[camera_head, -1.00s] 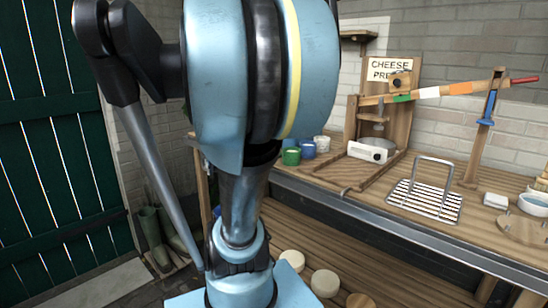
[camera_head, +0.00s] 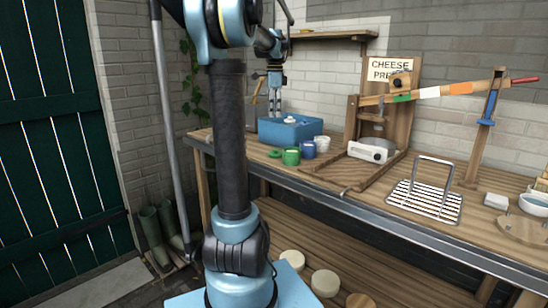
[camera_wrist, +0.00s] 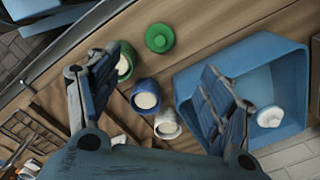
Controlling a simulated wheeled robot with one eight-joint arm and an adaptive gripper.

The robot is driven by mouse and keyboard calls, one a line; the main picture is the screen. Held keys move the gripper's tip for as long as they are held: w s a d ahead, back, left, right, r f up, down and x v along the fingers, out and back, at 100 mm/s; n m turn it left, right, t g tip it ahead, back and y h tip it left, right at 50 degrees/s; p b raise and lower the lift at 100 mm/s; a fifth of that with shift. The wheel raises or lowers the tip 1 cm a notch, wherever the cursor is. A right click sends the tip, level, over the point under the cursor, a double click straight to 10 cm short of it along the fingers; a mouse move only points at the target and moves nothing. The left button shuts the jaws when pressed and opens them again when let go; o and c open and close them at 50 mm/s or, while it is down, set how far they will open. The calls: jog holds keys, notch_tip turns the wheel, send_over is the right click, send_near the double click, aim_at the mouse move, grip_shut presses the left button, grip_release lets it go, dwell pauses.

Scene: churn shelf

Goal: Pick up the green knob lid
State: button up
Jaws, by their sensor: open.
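The green knob lid (camera_wrist: 160,38) is a flat green disc with a small knob. It lies on the wooden bench, at the top middle in the wrist view. In the head view the lid (camera_head: 275,154) is small, at the bench's left end beside the green cup. My gripper (camera_wrist: 165,70) is open and empty, its fingers spread wide above the bench. The lid appears slightly beyond the space between the fingertips in the wrist view. In the head view my gripper (camera_head: 275,104) hangs above the bench near the blue bin.
A green cup (camera_head: 291,156), a blue cup (camera_head: 309,150) and a white cup (camera_head: 322,143) stand near the lid. A blue bin (camera_wrist: 180,105) holding a white knobbed item (camera_wrist: 270,117) is close to one finger. The cheese press (camera_head: 398,125) stands further right.

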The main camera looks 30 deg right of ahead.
aim_at(275, 153)
jog(key=f, duration=1.7)
jog(key=shift+d+f, duration=0.2)
jog(key=shift+d, duration=0.05)
jog(key=c, duration=1)
